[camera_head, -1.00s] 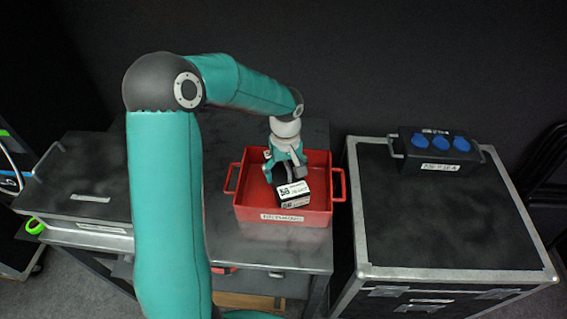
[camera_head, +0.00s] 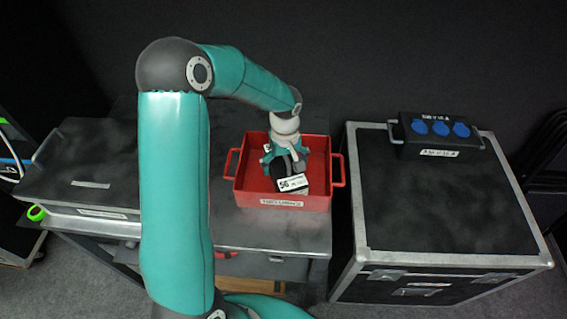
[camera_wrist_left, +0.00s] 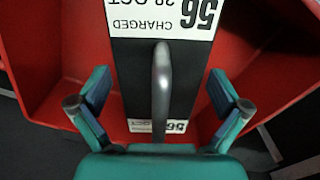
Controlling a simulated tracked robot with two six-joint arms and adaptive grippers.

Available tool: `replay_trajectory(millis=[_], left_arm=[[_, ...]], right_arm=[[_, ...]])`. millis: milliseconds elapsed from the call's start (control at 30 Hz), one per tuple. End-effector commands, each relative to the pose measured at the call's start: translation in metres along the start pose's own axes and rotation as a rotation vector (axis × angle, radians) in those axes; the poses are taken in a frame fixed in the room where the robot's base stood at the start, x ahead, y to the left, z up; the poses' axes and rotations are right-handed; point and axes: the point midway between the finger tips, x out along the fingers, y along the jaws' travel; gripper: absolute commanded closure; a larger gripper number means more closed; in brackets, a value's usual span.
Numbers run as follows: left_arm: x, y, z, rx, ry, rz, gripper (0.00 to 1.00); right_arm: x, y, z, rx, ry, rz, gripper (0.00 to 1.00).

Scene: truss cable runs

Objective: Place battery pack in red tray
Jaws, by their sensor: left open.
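The battery pack (camera_head: 292,184) is a black block with white labels, inside the red tray (camera_head: 281,202). In the left wrist view the battery pack (camera_wrist_left: 135,75) shows a grey bar handle and labels reading 56 and CHARGED, upside down. My left gripper (camera_head: 285,166) is over the pack within the tray walls. In the left wrist view the left gripper (camera_wrist_left: 160,92) is open, one finger on each side of the pack, with gaps between. The wrist view shows red tray surface (camera_wrist_left: 60,85) around the pack. My right gripper is not in view.
The tray stands on a dark bench (camera_head: 240,228). A black flight case (camera_head: 440,210) stands to the right, carrying a box with blue sockets (camera_head: 440,128). Another black case (camera_head: 85,165) is at the left. The right case's top is mostly clear.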

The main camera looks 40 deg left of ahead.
Motion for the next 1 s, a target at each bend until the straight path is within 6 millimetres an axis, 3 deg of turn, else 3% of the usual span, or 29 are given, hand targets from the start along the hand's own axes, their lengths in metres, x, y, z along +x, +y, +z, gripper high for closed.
replay_trajectory(millis=[267,700,1000], left_arm=[[-0.01,0.0,-0.001,-0.001,0.003,0.001,0.0],[-0.092,0.0,-0.001,-0.002,0.004,0.005,0.0],[-0.12,-0.001,-0.001,-0.002,0.0,0.0,0.0]], right_arm=[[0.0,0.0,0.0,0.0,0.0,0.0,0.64],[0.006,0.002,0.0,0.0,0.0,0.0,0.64],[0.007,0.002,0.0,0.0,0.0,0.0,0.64]])
